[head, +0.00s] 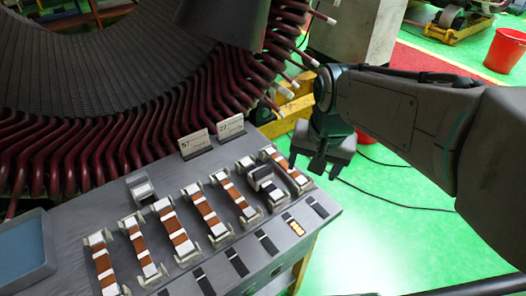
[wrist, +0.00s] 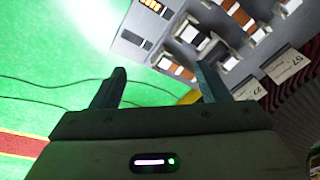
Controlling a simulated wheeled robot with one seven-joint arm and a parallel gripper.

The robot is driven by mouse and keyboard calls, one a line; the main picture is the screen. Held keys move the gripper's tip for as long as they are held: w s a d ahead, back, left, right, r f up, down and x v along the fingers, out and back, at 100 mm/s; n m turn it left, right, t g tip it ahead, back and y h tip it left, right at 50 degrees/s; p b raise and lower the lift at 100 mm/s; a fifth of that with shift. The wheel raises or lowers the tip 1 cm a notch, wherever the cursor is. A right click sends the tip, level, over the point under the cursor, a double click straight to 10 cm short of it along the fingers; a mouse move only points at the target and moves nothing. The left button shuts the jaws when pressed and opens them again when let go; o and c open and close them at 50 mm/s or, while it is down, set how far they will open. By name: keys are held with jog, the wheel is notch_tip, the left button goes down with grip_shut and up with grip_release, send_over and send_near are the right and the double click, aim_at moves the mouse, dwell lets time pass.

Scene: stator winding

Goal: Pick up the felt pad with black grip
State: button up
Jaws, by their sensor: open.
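What looks like the felt pad with black grip (head: 266,185) sits near the right end of the row of holders on the grey bench, its black part between white ends. It also shows in the wrist view (wrist: 194,38), at the upper right. My gripper (head: 312,167) is above and just right of the bench's right end, apart from the pad. In the wrist view my gripper (wrist: 160,76) is open with nothing between its fingers, and green floor shows between them. The pad lies beyond the right finger in that view.
The grey bench (head: 218,264) holds several copper-brown bars with white bands (head: 205,210). Two label cards (head: 194,144) stand behind them. The large stator with dark red coils (head: 130,125) rises behind. A blue tray (head: 22,250) is at left. Green floor is open at right.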

jog(key=w+a+m+g, duration=0.2)
jog(key=w+a+m, duration=0.2)
jog(key=w+a, duration=0.3)
jog(key=m, duration=0.3)
send_over(261, 169)
jog(key=f, duration=0.2)
jog(key=shift+m+h, duration=0.3)
jog(key=f, duration=0.5)
jog(key=a+f+p, duration=0.1)
jog(key=f, duration=0.2)
jog(key=shift+w, duration=0.4)
jog(key=shift+s+d+f+p, duration=0.1)
jog(key=shift+d+f+p, duration=0.05)
jog(key=shift+f, duration=0.75)
jog(key=shift+s+d+f+p, duration=0.1)
jog(key=shift+d+f+p, duration=0.1)
jog(key=shift+f, duration=0.7)
jog(key=shift+d+f+p, duration=0.1)
jog(key=shift+f+p, duration=0.05)
jog(key=shift+f, duration=0.75)
jog(key=c, duration=1.2)
jog(key=shift+r, duration=0.1)
